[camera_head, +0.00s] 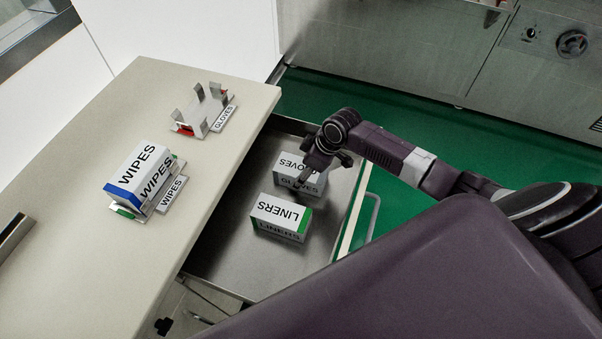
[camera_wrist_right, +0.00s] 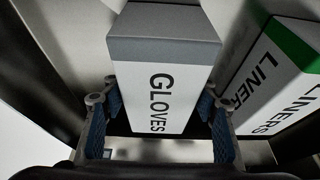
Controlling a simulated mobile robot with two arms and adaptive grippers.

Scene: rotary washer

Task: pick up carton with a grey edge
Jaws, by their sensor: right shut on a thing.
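The white GLOVES carton (camera_head: 286,168) is in the steel drawer, partly hidden by my right arm in the head view. In the right wrist view the carton (camera_wrist_right: 178,78) shows its grey edge at the top and black lettering. My right gripper (camera_head: 302,182) comes down over the carton from above. In the wrist view its blue-padded fingers (camera_wrist_right: 163,120) are on both sides of the carton, shut on it. I cannot tell whether the carton is clear of the drawer floor. My left gripper is not in view.
A LINERS carton (camera_head: 277,215) with a green edge stands close beside it in the drawer (camera_head: 235,235). The green floor lies beyond the drawer.

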